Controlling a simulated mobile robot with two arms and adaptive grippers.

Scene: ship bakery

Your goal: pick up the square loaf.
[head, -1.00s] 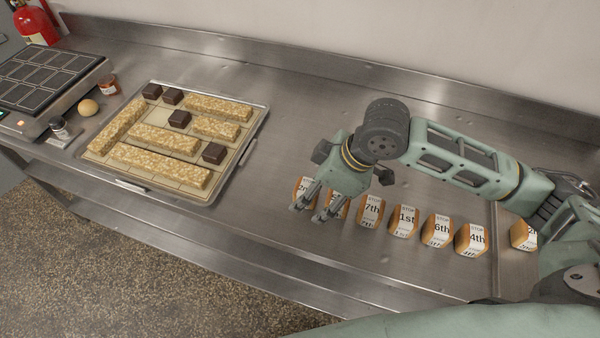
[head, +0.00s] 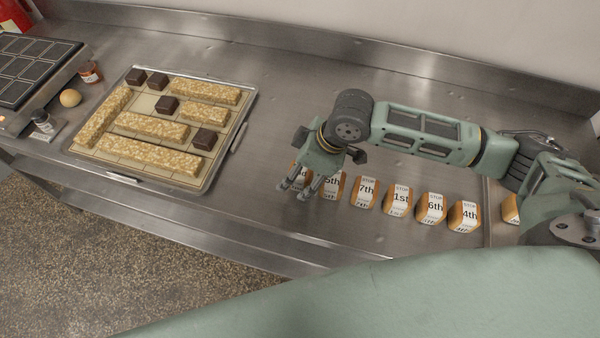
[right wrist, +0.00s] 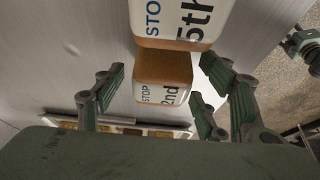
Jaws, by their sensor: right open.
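Several small square-looking loaves with white paper bands stand in a row on the steel counter. The loaf marked 2nd (head: 299,169) is at the row's left end, partly hidden by my right gripper (head: 294,193). In the right wrist view, this 2nd loaf (right wrist: 160,70) shows between the spread fingers of my right gripper (right wrist: 160,100), with gaps on both sides. The loaf marked 5th (head: 332,186) is right beside it; the 5th loaf (right wrist: 180,20) also shows in the wrist view. My right gripper is open and empty. My left gripper is out of view.
More banded loaves, 7th (head: 364,192), 1st (head: 398,200), 6th (head: 431,209) and 4th (head: 464,217), continue to the right. A tray (head: 218,172) with oat bars and dark blocks lies to the left. Bare steel counter lies between tray and row.

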